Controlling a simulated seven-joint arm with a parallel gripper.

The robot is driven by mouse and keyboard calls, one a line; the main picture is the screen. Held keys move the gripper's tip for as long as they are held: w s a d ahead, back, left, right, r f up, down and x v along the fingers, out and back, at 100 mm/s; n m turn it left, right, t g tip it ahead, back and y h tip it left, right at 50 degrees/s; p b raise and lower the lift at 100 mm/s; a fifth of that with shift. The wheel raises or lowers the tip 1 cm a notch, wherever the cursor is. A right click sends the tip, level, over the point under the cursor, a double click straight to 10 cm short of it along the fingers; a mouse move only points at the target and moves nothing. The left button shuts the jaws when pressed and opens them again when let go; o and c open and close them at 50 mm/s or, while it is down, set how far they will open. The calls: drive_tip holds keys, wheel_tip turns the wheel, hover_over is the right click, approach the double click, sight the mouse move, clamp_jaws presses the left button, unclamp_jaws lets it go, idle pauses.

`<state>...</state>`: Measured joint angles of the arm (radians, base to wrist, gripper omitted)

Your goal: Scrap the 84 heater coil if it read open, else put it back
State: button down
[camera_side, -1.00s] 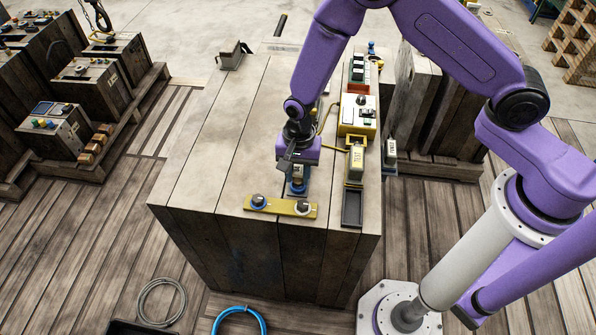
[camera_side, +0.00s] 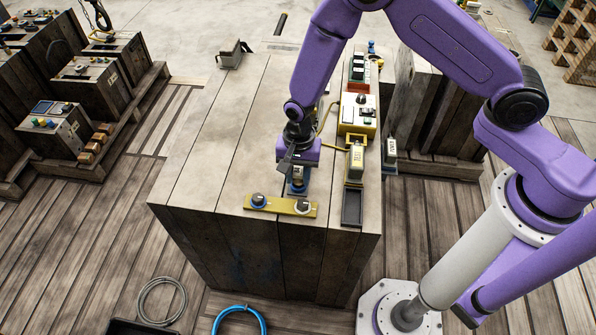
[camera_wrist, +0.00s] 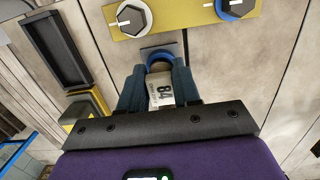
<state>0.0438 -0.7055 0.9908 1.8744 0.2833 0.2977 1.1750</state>
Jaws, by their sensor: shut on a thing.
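The 84 heater coil (camera_wrist: 161,92) has a pale body marked 84. It stands upright at a blue ring (camera_wrist: 159,60) on the bench top. My gripper (camera_wrist: 158,86) is shut on the pale body, with one dark blue finger on each side. In the side view my gripper (camera_side: 298,182) points down just behind a yellow bar and mostly hides the coil. The yellow tester box (camera_side: 357,112) stands to the right, with a labelled block (camera_side: 356,160) in front of it. I cannot read any result on the tester.
The yellow bar (camera_side: 280,206) carries two knobs, one blue-ringed and one white-ringed, close in front of my gripper. An empty dark tray (camera_side: 351,209) lies at the bench's right front. Another labelled block (camera_side: 390,150) stands right of the tester.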

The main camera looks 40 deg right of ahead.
drive_tip(key=shift+f, duration=0.3)
idle(0.6)
drive_tip(key=shift+c, duration=1.6)
unclamp_jaws()
drive_tip(key=shift+r, duration=3.75)
